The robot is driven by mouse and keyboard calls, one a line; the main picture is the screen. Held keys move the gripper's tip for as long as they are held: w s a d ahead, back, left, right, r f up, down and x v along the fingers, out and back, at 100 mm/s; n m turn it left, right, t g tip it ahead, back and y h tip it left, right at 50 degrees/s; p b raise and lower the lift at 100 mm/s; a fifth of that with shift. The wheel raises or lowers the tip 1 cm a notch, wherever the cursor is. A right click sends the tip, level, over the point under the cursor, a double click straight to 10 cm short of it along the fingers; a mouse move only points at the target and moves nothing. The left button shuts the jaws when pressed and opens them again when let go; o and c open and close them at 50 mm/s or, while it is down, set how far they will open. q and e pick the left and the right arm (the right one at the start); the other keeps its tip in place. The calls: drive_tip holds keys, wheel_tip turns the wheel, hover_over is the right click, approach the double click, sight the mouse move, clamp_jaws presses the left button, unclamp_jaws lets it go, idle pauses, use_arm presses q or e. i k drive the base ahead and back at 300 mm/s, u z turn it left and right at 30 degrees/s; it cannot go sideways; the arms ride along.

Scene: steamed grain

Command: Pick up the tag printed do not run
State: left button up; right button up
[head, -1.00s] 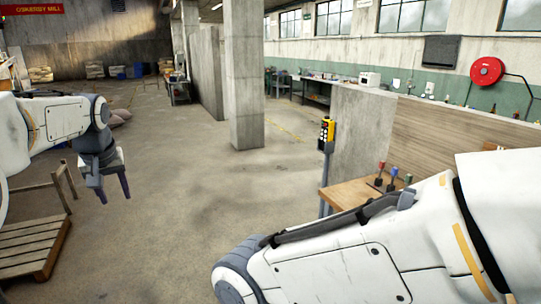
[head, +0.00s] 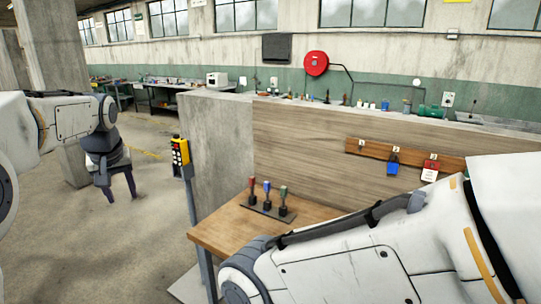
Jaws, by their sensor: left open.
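A wooden rack (head: 369,149) with small numbered plates is on the wood-panelled wall at the right. From it hang a blue padlock-like item (head: 392,169) and a red one (head: 431,163). A white tag (head: 429,175) hangs at the red item; its print is too small to read. My left gripper (head: 123,199) is open and empty over the floor at the left, far from the rack. My right arm crosses the lower right, below the tag; its gripper is out of view.
A wooden table (head: 225,228) carries three levers with red, blue and green tops (head: 267,190). A yellow control box (head: 180,153) stands on a post by the table's left side. A concrete wall end (head: 215,140) rises behind. The floor at the left is clear.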

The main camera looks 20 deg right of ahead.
sight(429, 174)
drive_tip(key=z, duration=1.2)
drive_tip(key=i, duration=1.15)
drive_tip(key=z, duration=0.8)
